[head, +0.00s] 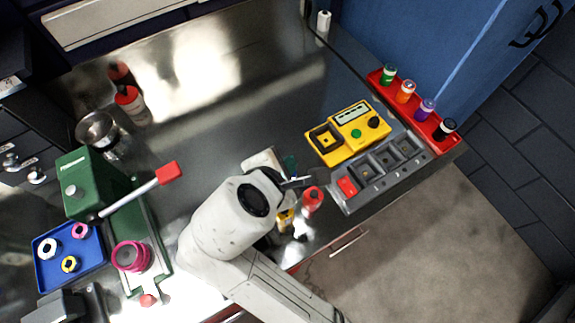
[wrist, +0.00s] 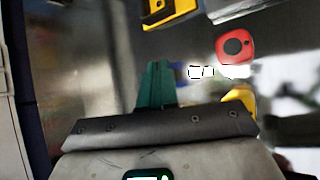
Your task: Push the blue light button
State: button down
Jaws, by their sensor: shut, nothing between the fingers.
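My gripper is seen as teal fingers (wrist: 157,85) in the wrist view, close together and empty, pointing down at the steel bench. In the head view the teal fingers (head: 290,163) show in part past my white wrist, which hides the bench below. A small blue patch (wrist: 180,72) with white marks lies just right of the fingers in the wrist view; I cannot tell if it is the blue light button or if the fingers touch it. No clear blue button shows in the head view.
A red bottle (head: 312,199) stands close right of my wrist. A yellow box (head: 352,150) with a green button and a grey tray (head: 408,186) lie to the right. A red rack (head: 440,147) holds several bottles. A green press (head: 95,185) and blue tray (head: 45,276) stand left.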

jog(key=shift+f, duration=0.25)
jog(key=shift+f, duration=0.15)
dwell(0.4)
jog(key=shift+p, duration=0.3)
jog(key=shift+r+p, duration=0.65)
jog(key=shift+p, duration=0.25)
notch_tip(320, 180, up, 2)
jog(key=p, duration=0.3)
jog(key=shift+r, duration=0.2)
notch_tip(320, 180, up, 4)
jog(key=shift+f, duration=0.25)
dwell(1.9)
